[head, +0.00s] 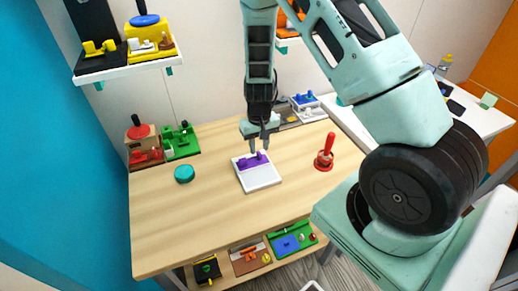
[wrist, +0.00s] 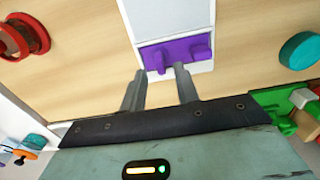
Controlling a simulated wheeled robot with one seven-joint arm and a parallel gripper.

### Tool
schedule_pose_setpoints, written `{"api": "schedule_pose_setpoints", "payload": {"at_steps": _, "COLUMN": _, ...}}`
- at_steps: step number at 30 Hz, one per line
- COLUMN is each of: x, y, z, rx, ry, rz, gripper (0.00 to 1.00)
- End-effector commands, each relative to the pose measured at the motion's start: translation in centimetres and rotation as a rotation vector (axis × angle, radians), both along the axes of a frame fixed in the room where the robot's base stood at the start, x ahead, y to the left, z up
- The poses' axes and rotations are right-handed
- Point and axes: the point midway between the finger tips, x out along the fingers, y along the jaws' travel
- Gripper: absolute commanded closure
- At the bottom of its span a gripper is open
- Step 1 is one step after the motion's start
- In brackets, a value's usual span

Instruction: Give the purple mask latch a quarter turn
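The purple mask latch (head: 252,161) sits along the far edge of a white board (head: 262,178) lying on the wooden table. In the wrist view the latch (wrist: 175,53) is a purple plate with raised knobs, set across the end of the white board (wrist: 170,20). My gripper (head: 259,147) points down at the latch. In the wrist view the two grey fingers of my gripper (wrist: 160,70) are apart, with their tips close to the near side of the purple piece. I cannot tell whether they touch it. Nothing is held between them.
A teal round piece (head: 184,174) lies left of the board and a red-handled piece (head: 325,155) stands right of it. Green (head: 181,143) and red (head: 143,145) latch boards sit at the back left. The front of the wooden table (head: 200,230) is clear.

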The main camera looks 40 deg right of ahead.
Motion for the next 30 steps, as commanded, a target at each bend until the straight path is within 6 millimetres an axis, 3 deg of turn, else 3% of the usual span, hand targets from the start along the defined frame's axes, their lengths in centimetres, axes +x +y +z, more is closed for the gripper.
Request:
{"api": "schedule_pose_setpoints", "payload": {"at_steps": 6, "x": 0.0, "y": 0.0, "z": -2.2, "rx": 0.0, "ry": 0.001, "rz": 0.0, "gripper": 0.69}}
{"api": "schedule_pose_setpoints", "payload": {"at_steps": 17, "x": 0.0, "y": 0.0, "z": -2.7, "rx": 0.0, "ry": -0.001, "rz": 0.0, "gripper": 0.69}}
{"api": "schedule_pose_setpoints", "payload": {"at_steps": 21, "x": 0.0, "y": 0.0, "z": -2.7, "rx": 0.0, "ry": -0.001, "rz": 0.0, "gripper": 1.0}}
{"api": "schedule_pose_setpoints", "payload": {"at_steps": 30, "x": 0.1, "y": 0.0, "z": -2.7, "rx": 0.0, "ry": -0.001, "rz": -0.01, "gripper": 1.0}}
